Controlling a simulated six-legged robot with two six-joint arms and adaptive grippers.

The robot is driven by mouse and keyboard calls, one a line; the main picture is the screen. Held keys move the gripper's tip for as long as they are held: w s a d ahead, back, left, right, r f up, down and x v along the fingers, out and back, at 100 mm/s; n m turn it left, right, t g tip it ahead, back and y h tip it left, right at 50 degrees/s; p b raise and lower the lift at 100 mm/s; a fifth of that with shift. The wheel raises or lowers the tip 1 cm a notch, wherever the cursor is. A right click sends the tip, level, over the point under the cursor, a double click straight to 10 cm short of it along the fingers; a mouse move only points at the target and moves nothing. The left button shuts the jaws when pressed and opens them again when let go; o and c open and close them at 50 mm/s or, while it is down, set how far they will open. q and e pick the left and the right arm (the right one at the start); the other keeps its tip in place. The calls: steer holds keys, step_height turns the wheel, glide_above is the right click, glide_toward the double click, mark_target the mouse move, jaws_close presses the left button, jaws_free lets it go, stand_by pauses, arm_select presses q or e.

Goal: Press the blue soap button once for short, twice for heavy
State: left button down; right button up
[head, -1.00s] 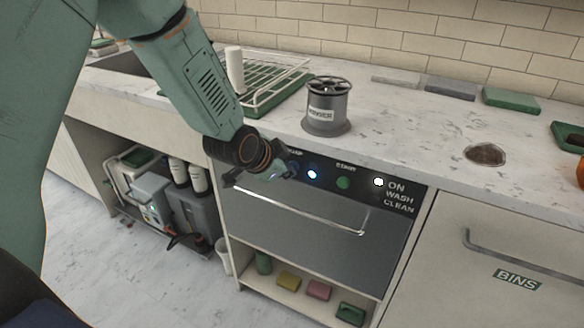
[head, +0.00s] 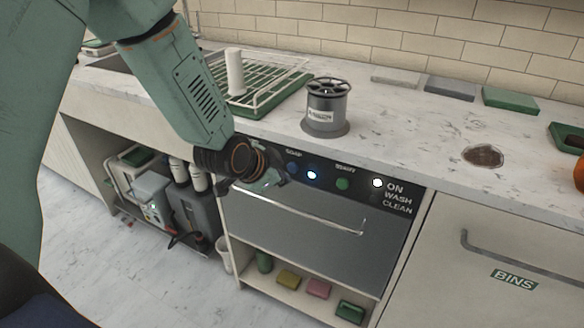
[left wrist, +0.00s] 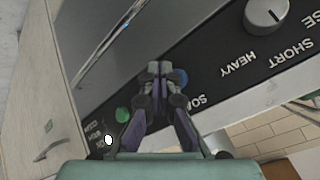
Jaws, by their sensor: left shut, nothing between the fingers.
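The blue soap button (head: 292,168) is on the dark control panel (head: 408,190) under the SOAP label. In the left wrist view the blue button (left wrist: 181,77) shows just right of the fingertips, partly covered by them. My left gripper (head: 280,178) is shut and empty, its tips just left of and below the button in the head view. It also shows in the left wrist view (left wrist: 160,68). I cannot tell whether the tips touch the panel. A dial (left wrist: 265,14) stands beside the SHORT and HEAVY labels. My right gripper is not in view.
A lit blue-white light (head: 312,175), a green start button (head: 343,183) and a lit white light (head: 378,183) are along the panel. A bar handle (head: 300,210) crosses the door below. The rinser (head: 326,108) and a green drying rack (head: 262,82) stand on the counter above.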

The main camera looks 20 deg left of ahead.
arm_select(q)
steer(key=s+p, duration=0.2)
steer(key=s, duration=0.2)
steer(key=shift+s+a, duration=0.15)
steer(key=shift+s, duration=0.05)
stand_by(0.7)
steer(key=s+f+n+g, duration=0.3)
steer(key=s+f, duration=0.3)
steer(key=s, duration=0.4)
steer(key=s+d+f+n+g+y, duration=0.1)
steer(key=s+f+n+g, duration=0.1)
steer(key=s+f, duration=0.4)
steer(key=s+d+f+n+g, duration=0.1)
steer(key=s+f+n+g, duration=0.2)
steer(key=s, duration=1.3)
step_height(320, 180, down, 3)
steer(key=shift+s+d+n+g+y, duration=0.25)
steer(key=shift+n+g+y, duration=0.05)
steer(key=shift+n, duration=0.6)
